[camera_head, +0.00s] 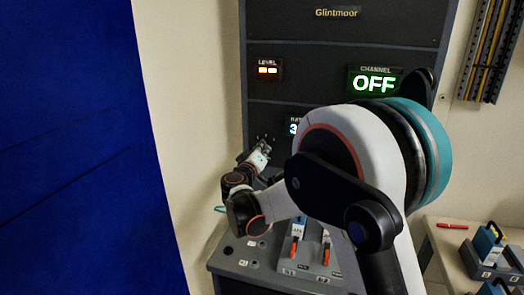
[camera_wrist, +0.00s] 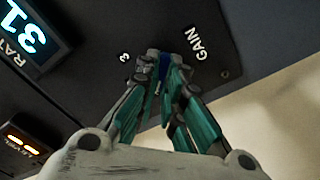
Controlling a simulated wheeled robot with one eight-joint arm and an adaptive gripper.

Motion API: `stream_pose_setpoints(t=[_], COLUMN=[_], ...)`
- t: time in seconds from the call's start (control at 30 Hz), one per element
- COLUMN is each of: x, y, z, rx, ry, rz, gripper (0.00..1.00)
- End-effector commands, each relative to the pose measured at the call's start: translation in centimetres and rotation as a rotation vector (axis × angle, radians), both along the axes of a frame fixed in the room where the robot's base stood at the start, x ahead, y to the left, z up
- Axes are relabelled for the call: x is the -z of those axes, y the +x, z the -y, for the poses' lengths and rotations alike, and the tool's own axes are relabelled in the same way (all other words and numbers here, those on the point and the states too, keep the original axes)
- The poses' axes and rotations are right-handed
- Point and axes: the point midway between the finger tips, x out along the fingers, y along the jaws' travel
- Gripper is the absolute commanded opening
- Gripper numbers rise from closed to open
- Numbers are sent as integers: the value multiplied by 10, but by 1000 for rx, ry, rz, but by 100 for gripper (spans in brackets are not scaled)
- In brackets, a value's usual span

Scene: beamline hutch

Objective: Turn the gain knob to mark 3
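In the wrist view, the gain knob is mostly hidden by my gripper (camera_wrist: 165,66); a small dark blue part (camera_wrist: 165,60), which looks like part of it, shows between the fingertips. The GAIN label (camera_wrist: 201,40) and the mark 3 (camera_wrist: 124,57) are readable on the dark panel on either side of the fingertips. My fingers straddle the blue part and their tips lie close on both sides; I cannot tell whether they press on it. The knob's pointer is hidden. In the head view, my gripper (camera_head: 260,157) is against the lower left of the dark rack (camera_head: 345,88).
The rack carries a LEVEL light (camera_head: 267,69), a CHANNEL display (camera_head: 375,81) reading OFF, and a partly hidden RATE display (camera_head: 293,126); the wrist view's display (camera_wrist: 30,35) reads 31. A sloped console (camera_head: 228,262) with orange-handled switches lies below. A blue curtain (camera_head: 75,150) hangs left.

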Motion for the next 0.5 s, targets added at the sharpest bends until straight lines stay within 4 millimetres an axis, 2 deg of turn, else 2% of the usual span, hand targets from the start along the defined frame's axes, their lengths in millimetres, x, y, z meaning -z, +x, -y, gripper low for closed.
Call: stream_pose_setpoints(t=[0.27, 0.5], x=[0, 0], y=[0, 0], z=[0, 0], rx=[0, -1], ry=[20, 127], rz=[6, 36], gripper=[0, 0])
